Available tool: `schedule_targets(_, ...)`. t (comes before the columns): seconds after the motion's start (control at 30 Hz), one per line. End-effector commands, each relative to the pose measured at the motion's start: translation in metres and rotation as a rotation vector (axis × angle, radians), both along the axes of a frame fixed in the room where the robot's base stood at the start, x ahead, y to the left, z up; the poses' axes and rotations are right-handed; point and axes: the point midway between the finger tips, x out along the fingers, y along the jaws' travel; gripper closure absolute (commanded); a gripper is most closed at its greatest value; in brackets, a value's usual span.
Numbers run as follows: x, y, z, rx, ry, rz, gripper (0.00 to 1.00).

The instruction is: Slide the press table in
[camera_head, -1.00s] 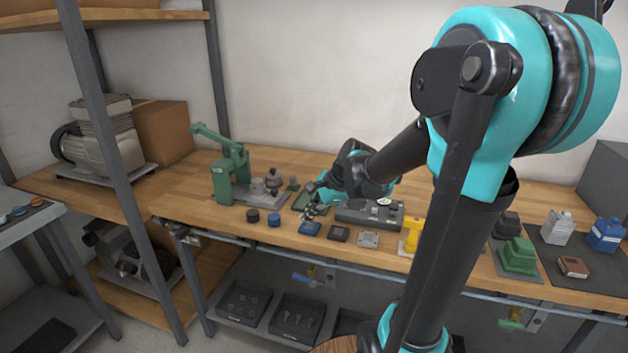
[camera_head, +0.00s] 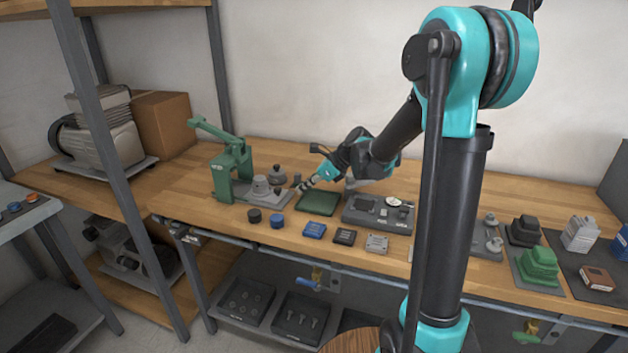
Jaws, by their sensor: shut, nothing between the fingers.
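The green hand press (camera_head: 228,172) stands at the left of the wooden bench, with its lever raised to the upper left. Its grey press table (camera_head: 267,203) extends out to the right of the press frame. A grey round fixture (camera_head: 261,187) sits on the table. My gripper (camera_head: 300,187) is shut and empty, pointing left and down. Its tips are close to the right end of the press table. I cannot tell whether they touch it.
A green mat (camera_head: 318,203) lies just right of the press. A dark fixture tray (camera_head: 378,215) is beyond it. Black and blue round parts (camera_head: 277,221) and small square blocks line the bench front. A shelf post (camera_head: 110,160) stands at left.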

Motion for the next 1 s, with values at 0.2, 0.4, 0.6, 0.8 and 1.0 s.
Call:
schedule_targets(0.2,0.011,0.030,-0.010,0.000,-0.001,0.003,1.00)
schedule_targets(0.4,0.016,0.044,-0.009,0.000,-0.001,0.001,1.00)
schedule_targets(0.6,0.017,0.046,-0.009,0.000,-0.001,0.001,1.00)
schedule_targets(0.8,0.017,0.047,-0.009,0.000,-0.001,0.001,1.00)
schedule_targets(1.0,0.027,0.078,-0.009,-0.001,-0.001,0.006,1.00)
